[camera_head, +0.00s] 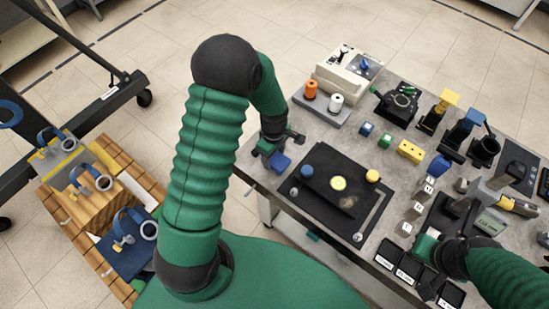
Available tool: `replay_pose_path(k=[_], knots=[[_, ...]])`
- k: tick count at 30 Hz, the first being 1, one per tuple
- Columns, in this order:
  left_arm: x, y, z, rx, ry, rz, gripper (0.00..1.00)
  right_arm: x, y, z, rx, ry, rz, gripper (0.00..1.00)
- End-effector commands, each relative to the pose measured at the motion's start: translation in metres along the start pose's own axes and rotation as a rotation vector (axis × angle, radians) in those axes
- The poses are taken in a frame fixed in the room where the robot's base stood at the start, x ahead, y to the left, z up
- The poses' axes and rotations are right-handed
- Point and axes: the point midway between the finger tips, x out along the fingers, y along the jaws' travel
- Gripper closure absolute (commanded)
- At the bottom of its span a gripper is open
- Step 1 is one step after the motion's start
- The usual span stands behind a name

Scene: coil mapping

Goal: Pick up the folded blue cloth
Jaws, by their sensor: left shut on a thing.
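The folded blue cloth (281,163) shows as a small blue patch at the left edge of the table, just beneath my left gripper (273,149). My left gripper is shut on it, and the fingers hide part of the cloth. I cannot tell whether the cloth touches the table. My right gripper (432,277) is low at the right, over the front of the table by the small black bins. Its fingers are dark and hard to make out.
A black mat (335,222) with a yellow disc and blue and yellow knobs lies beside the cloth. Spools (311,90), small blocks (411,151) and black-based devices (398,102) crowd the table. A wooden rack (93,205) with blue-handled items stands at the left.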

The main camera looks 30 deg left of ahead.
Motion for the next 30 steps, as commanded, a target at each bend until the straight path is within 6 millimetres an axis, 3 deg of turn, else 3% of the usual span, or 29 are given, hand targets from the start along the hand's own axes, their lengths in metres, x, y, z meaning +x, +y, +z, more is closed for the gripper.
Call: replay_pose_path(k=[4, 21, 30], knots=[[-0.024, 0.001, 0.001, 0.000, 0.001, 0.005, 0.92, 0.003, 0.000, 0.001, 0.000, 0.000, 0.000, 1.00], [-0.034, -0.109, 0.081, 0.004, -0.001, 0.001, 0.92, 0.016, 0.000, 0.004, 0.000, 0.000, 0.000, 1.00], [-0.036, -0.128, 0.096, 0.000, 0.000, 0.001, 0.92, 0.016, 0.000, 0.004, 0.000, 0.000, 0.000, 1.00]])
